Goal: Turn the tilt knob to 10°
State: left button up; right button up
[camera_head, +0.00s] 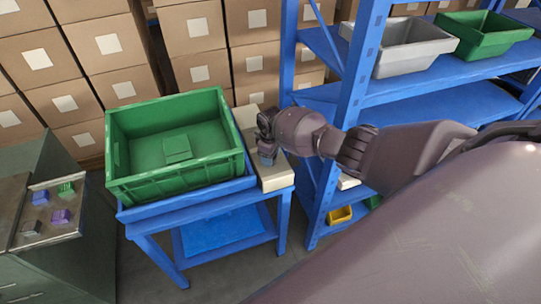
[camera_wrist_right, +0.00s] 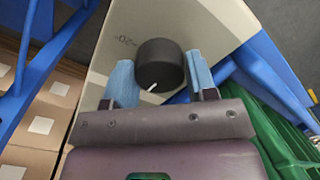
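The tilt knob (camera_wrist_right: 160,66) is a round black knob on a pale beige panel (camera_wrist_right: 117,22). A white pointer line shows on its lower left edge in the right wrist view. A faint "-20" marking is printed on the panel up and left of the knob. In the head view my right gripper (camera_head: 267,150) is at the beige box (camera_head: 276,178), and the knob is hidden there. My left gripper is not in view.
A green crate (camera_head: 116,188) sits on a blue stand (camera_head: 205,204) left of the beige box. A blue shelf (camera_head: 440,75) with bins stands behind my right arm. Stacked cartons (camera_head: 198,28) fill the back. A cabinet panel with small coloured parts (camera_head: 52,205) is at left.

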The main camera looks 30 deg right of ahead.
jog(key=o, duration=0.4)
jog(key=shift+c, duration=0.2)
notch_tip(320, 180, up, 11)
jog(key=p, duration=0.1)
jog(key=shift+p, duration=0.35)
jog(key=shift+f, duration=0.15)
